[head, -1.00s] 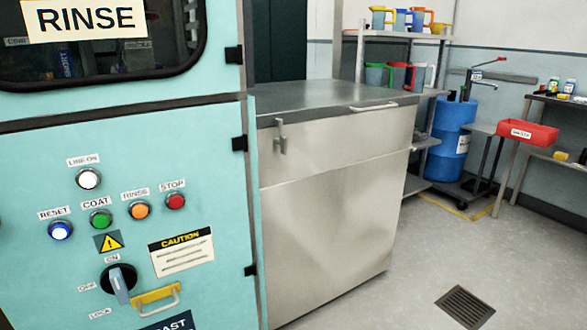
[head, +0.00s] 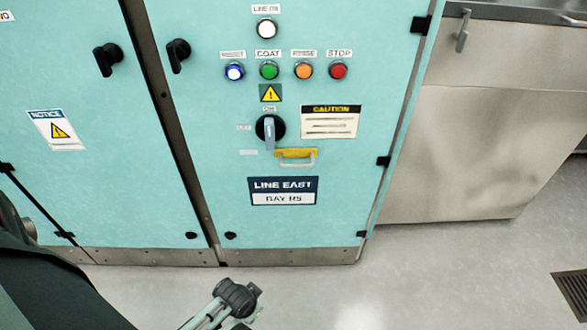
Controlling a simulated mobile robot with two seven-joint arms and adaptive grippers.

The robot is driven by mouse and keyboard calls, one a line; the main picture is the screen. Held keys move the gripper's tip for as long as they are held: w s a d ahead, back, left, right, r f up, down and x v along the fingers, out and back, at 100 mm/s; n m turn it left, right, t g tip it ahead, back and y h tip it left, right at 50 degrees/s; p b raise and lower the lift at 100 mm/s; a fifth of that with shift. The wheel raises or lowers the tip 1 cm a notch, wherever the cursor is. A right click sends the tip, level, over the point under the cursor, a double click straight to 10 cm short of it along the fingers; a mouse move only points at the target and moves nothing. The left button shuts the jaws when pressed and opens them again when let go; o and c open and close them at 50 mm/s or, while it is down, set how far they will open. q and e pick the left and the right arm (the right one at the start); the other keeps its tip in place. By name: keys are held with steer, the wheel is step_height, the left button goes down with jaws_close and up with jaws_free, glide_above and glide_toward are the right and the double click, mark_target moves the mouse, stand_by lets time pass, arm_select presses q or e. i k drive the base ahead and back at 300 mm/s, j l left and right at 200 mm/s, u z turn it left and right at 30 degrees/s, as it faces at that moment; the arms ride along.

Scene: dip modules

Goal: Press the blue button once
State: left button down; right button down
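The blue button (head: 234,72) is on the teal cabinet's control panel, at the left end of a row under a blurred label. Its centre glows white inside a blue rim, and nothing covers it. My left gripper (head: 241,297) shows partly at the bottom edge, low in front of the cabinet and well below and apart from the button. Its fingers are too unclear to tell open from shut. My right gripper is not in view.
Green (head: 269,71), orange (head: 303,71) and red (head: 339,71) buttons sit right of the blue one. A white lamp (head: 267,29) is above. A rotary switch (head: 268,129) and yellow padlock-like handle (head: 296,154) are below. A steel counter (head: 460,150) stands at right; the floor in front is clear.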

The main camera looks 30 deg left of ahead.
mark_target(234, 72)
steer(key=u, duration=1.25)
